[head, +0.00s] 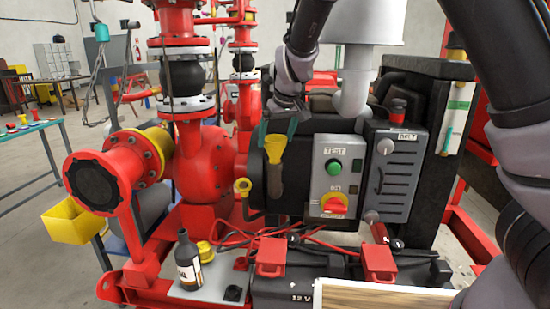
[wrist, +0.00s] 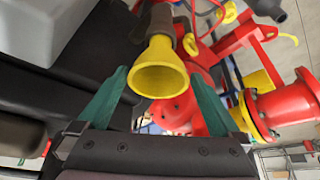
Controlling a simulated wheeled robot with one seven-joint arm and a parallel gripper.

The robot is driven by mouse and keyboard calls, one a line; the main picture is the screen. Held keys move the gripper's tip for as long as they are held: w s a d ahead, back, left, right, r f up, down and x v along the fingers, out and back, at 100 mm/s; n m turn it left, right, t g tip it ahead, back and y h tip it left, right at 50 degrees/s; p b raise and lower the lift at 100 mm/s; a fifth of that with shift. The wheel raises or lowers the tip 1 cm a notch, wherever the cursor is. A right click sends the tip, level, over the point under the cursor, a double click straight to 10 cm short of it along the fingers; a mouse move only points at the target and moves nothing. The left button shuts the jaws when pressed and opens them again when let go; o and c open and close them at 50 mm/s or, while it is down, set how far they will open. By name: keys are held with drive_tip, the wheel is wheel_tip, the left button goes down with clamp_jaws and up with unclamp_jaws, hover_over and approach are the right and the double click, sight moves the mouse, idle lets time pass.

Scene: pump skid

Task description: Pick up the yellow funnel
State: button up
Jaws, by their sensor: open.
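The yellow funnel (head: 275,147) is upright, its wide mouth up and its stem going down into a brown-grey holder on the dark engine's side, left of the test panel. In the wrist view the funnel (wrist: 159,72) is centred, mouth towards the camera. My gripper (head: 277,129) is open around the funnel's mouth, one teal finger on each side. In the wrist view the fingers of my gripper (wrist: 157,92) stand apart left and right of it with gaps. I cannot tell how deep the fingertips reach along the cone. The stem's lower end is hidden.
The grey test panel (head: 335,175) stands close right of the funnel. The red pump (head: 205,165) is to its left. A white exhaust pipe (head: 357,80) rises behind. A dark bottle (head: 188,262) stands below left, and a yellow bin (head: 72,221) hangs at the far left.

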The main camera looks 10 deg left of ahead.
drive_tip(key=x, duration=0.4)
drive_tip(key=shift+w+a+f, duration=0.2)
drive_tip(key=shift+w+f, duration=0.05)
drive_tip(key=shift+w, duration=0.1)
drive_tip(key=c, duration=1.3)
drive_tip(key=shift+r, duration=0.5)
drive_tip(key=v, duration=0.2)
drive_tip(key=shift+r, duration=0.4)
drive_tip(key=s+d, duration=0.3)
drive_tip(key=s, duration=0.1)
drive_tip(key=s+d, duration=0.4)
drive_tip(key=s, duration=0.1)
drive_tip(key=s+d, duration=0.3)
drive_tip(key=s, duration=0.1)
drive_tip(key=shift+s+d+f, duration=0.1)
drive_tip(key=shift+s+d, duration=0.1)
drive_tip(key=shift+s, duration=0.15)
